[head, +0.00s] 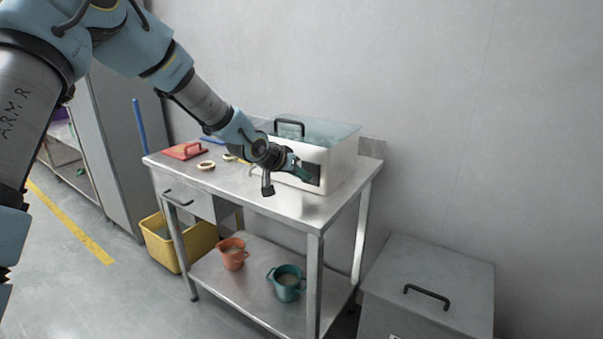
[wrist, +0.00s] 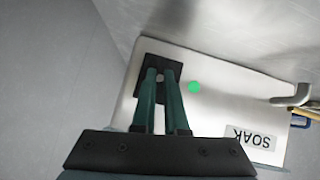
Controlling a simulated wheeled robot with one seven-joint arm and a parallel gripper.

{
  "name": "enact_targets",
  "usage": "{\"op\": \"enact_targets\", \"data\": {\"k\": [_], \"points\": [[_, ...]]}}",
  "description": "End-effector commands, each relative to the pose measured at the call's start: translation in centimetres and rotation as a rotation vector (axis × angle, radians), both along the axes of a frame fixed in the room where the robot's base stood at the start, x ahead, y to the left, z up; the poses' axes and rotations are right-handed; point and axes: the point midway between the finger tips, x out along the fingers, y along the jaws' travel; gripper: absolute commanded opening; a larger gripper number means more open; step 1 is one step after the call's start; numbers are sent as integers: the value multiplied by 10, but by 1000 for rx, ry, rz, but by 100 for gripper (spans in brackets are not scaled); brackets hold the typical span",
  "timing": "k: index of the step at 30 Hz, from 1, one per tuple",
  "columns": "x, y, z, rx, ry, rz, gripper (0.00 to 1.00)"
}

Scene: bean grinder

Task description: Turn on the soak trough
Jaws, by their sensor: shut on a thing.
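The soak trough (head: 337,165) is a white box with a clear bluish lid on the steel table, at the back right. Its front shows in the wrist view (wrist: 218,104) with a "SOAK" label (wrist: 251,138), a bright green round spot (wrist: 194,87) and a black plate (wrist: 173,72). My gripper (head: 299,172) is at this plate on the trough's front. In the wrist view its two green fingers (wrist: 160,76) are close together, shut on a small control on the plate. The fingertips mostly hide the control, so its setting cannot be told.
The steel table (head: 300,208) also bears a red board (head: 183,151) and wooden rings (head: 206,165). An orange mug (head: 232,258) and a teal mug (head: 287,288) stand on its lower shelf. A yellow bin (head: 162,250) is at left, a grey chest (head: 430,262) at right.

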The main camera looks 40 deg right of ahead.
Motion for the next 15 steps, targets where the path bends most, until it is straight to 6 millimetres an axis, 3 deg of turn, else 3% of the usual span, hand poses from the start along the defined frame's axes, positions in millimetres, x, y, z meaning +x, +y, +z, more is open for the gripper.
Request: {"op": "enact_targets", "data": {"k": [6, 7, 15], "points": [[0, 0, -1, 1, 0, 0, 0], [0, 0, -1, 1, 0, 0, 13], [0, 0, 0, 0, 0, 0, 41]]}}
